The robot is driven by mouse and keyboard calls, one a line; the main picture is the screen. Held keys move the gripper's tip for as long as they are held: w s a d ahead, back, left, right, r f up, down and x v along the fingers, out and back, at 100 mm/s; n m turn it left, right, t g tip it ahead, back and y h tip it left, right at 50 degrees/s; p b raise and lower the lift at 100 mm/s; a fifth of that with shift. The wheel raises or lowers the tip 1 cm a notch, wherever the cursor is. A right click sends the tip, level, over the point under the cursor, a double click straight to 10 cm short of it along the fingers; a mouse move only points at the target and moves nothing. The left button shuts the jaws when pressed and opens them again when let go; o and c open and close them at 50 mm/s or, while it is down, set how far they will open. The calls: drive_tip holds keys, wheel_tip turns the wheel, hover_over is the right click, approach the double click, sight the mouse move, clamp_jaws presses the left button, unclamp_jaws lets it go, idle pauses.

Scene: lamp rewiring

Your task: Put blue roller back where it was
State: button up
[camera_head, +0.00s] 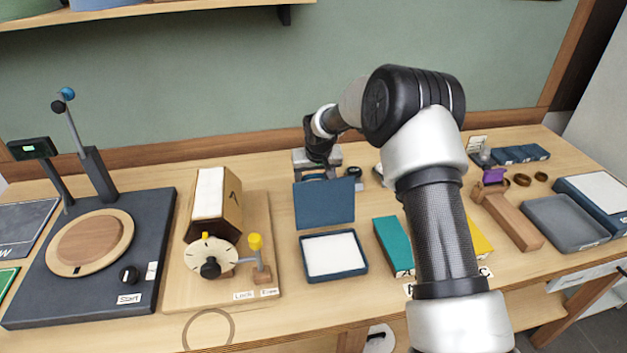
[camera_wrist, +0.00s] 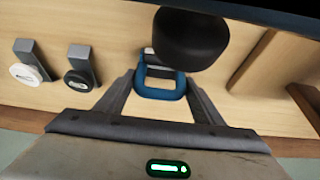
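A blue, rounded frame-like piece (camera_wrist: 160,93), which may be the blue roller, lies between the tips of my gripper (camera_wrist: 160,78) in the wrist view. The two grey fingers stand apart on either side of it, close to its edges; I cannot tell whether they press on it. A dark rounded body (camera_wrist: 190,38) covers part of the view just beyond it. In the head view my gripper (camera_head: 318,160) is low at the back of the table, behind an upright blue panel (camera_head: 324,204), and the blue piece is not clearly visible there.
A black knob on a grey bracket (camera_wrist: 80,78) and a white one (camera_wrist: 27,72) stand to the left in the wrist view. An open blue box with a white inside (camera_head: 334,254) and a teal box (camera_head: 393,246) are in front. A wooden fixture (camera_head: 222,285) stands left.

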drive_tip(key=o, duration=0.4)
drive_tip(key=shift+r, duration=0.1)
